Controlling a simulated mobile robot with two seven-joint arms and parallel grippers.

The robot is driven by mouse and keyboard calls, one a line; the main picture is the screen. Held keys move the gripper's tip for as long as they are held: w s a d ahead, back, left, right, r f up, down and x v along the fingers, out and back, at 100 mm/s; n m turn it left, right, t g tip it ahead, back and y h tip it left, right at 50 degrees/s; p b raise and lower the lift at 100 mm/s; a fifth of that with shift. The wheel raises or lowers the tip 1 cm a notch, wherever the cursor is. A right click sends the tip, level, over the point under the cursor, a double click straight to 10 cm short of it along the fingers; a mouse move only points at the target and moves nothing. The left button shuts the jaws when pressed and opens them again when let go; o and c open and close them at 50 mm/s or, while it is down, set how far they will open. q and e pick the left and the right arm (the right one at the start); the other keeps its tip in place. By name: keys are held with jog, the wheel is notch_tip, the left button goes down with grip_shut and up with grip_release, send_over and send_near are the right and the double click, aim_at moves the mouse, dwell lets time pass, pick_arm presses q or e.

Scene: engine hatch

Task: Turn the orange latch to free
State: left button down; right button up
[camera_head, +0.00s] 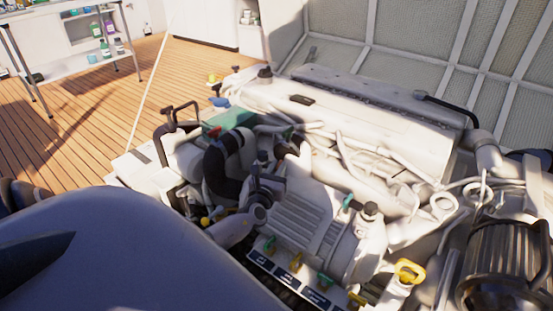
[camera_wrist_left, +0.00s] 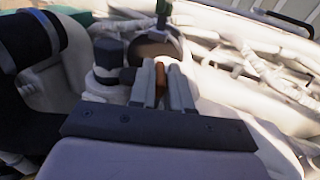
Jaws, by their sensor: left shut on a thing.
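The orange latch (camera_wrist_left: 160,76) shows in the left wrist view as a narrow orange-brown piece between the two grey fingers of my left gripper (camera_wrist_left: 163,80). The fingers are shut on it, and they hide most of its sides. A dark round part lies just beyond the fingertips. In the head view my left gripper (camera_head: 280,164) reaches in over the middle of the engine (camera_head: 300,219). The latch cannot be made out there. My right gripper is in neither view.
A black curved hose (camera_head: 218,170) stands close to the left of the gripper. White pipes (camera_head: 341,152) run behind it. A yellow ring handle (camera_head: 409,270) is at the front right, near a dark ribbed cylinder (camera_head: 508,265). Wooden floor (camera_head: 80,130) lies open at the left.

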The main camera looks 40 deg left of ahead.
pick_arm(q)
jog(key=n+g+y, duration=0.2)
jog(key=y, duration=0.1)
jog(key=n+g+y, duration=0.1)
jog(key=shift+w+d+f+n+y, duration=0.1)
jog(key=shift+w+d+n+y, duration=0.1)
jog(key=shift+d+n+y, duration=0.15)
jog(key=n+g+y+b, duration=0.1)
jog(key=n+g+y, duration=0.1)
jog(key=shift+w+g+y, duration=0.1)
jog(key=shift+g+y, duration=0.15)
jog(key=shift+g, duration=0.15)
jog(key=shift+n+g+y+b, duration=0.4)
jog(key=shift+n+g+b, duration=0.15)
jog(key=shift+n+g, duration=0.15)
jog(key=c, duration=1.2)
grip_release()
jog(key=shift+o, duration=0.2)
jog(key=shift+p+v, duration=1.4)
jog(key=shift+v, duration=2.2)
